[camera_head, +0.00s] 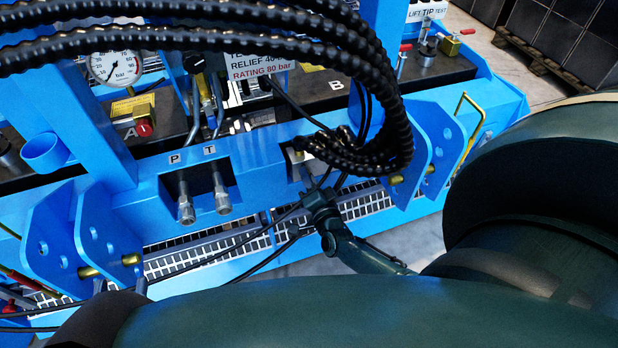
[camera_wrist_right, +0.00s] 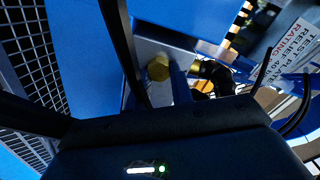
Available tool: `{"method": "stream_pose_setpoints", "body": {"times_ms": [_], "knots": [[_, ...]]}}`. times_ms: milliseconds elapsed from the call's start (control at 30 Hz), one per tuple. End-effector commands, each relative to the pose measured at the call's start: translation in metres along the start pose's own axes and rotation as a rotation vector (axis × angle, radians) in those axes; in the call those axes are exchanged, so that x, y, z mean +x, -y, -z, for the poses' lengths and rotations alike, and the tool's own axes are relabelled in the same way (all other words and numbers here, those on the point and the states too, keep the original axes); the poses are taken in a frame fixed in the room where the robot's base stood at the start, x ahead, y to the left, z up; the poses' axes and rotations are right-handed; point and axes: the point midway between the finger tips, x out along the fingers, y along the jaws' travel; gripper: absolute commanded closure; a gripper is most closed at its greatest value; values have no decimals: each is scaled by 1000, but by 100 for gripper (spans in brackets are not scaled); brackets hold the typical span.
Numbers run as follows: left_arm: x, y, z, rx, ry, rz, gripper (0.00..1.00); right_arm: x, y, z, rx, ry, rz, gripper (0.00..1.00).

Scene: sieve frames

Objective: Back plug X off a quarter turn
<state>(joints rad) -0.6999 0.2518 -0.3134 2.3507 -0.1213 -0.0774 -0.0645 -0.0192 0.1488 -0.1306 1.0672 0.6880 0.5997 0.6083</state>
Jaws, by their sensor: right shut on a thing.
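A brass plug (camera_wrist_right: 158,68) with a round end sits in a grey metal block in the right wrist view. No X label is readable on it. In the head view the metal block (camera_head: 306,172) sits in an opening of the blue frame, partly behind black hoses. My right gripper (camera_head: 314,187) reaches up to this block from below, and it is shut on what appears to be the brass plug. Its fingertips and the exact grip are hard to make out. My left gripper (camera_head: 122,286) is low at the left, mostly hidden by my own arm; its jaws are unclear.
Thick black ribbed hoses (camera_head: 200,40) arch across the top and hang down beside the block. Two metal couplings (camera_head: 186,208) under P and T stand left of my right gripper. A pressure gauge (camera_head: 115,66) is at upper left. Thin black cables pass close to the right gripper.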

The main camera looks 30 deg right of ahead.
Motion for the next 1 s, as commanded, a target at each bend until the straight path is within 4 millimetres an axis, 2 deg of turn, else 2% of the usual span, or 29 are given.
{"method": "stream_pose_setpoints", "body": {"times_ms": [367, 400, 600, 633, 1000], "knots": [[1, 0, -2, -1, 3, 0, 60, 1, 1, 0, -1, 0, 1, 100], [1, 0, -2, 0, 2, 0, 60, 1, 1, 0, -1, 0, 1, 74], [2, 0, -1, 1, 0, 0, 60, 0, 0, 0, -1, 0, 1, 58], [2, 0, -1, 1, 0, 0, 60, 0, 0, 0, -1, 0, 1, 55], [2, 0, -1, 1, -1, 0, 60, 0, 0, -1, -1, 0, 0, 55]]}}
